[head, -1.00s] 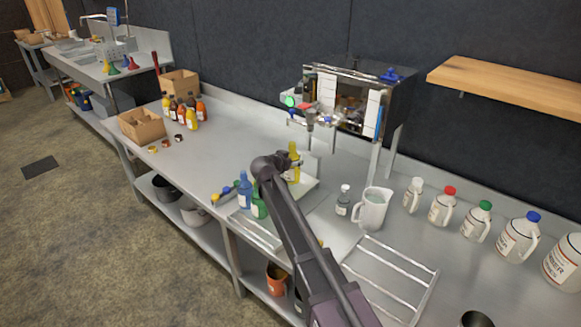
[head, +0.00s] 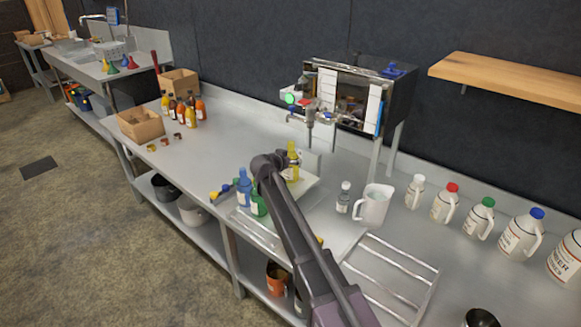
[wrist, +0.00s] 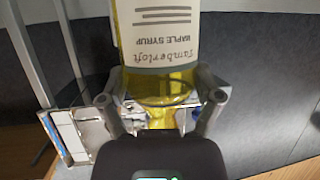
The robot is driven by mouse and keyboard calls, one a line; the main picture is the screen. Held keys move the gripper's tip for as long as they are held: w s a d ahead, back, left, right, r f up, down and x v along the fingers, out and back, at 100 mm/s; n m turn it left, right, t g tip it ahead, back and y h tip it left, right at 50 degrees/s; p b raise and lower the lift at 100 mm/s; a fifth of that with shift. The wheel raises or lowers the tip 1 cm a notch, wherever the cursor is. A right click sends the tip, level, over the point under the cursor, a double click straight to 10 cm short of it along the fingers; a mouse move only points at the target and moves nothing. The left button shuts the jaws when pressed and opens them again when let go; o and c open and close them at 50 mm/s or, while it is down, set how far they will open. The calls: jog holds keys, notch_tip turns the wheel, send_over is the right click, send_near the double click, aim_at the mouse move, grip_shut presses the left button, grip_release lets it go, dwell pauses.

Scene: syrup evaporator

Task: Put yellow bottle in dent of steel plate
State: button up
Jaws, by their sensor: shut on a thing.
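The yellow bottle (head: 293,162) stands upright beside the end of my arm in the head view, in front of the filler spout. It also shows large in the wrist view (wrist: 158,40), with a white maple syrup label. My gripper (wrist: 162,100) is shut on its narrower part, one finger on each side. A pale steel plate (head: 306,188) lies just below and beyond the bottle, partly hidden by my arm. I cannot make out its dent or whether the bottle's base touches it.
Blue (head: 243,191) and green (head: 258,203) bottles stand left of my arm. A small clear bottle (head: 343,199), a white jug (head: 374,206) and a wire rack (head: 392,275) are at the right. The steel box with spout (head: 348,98) stands behind. The left bench middle is clear.

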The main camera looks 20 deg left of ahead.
jog(key=shift+f+b, duration=0.35)
jog(key=shift+f, duration=0.3)
jog(key=shift+f, duration=0.1)
jog(key=o, duration=1.1)
jog(key=shift+c, duration=0.2)
jog(key=shift+r, duration=0.25)
jog(key=p+v, duration=0.4)
jog(key=v, duration=0.8)
jog(key=shift+p, duration=0.35)
jog(key=shift+f, duration=0.1)
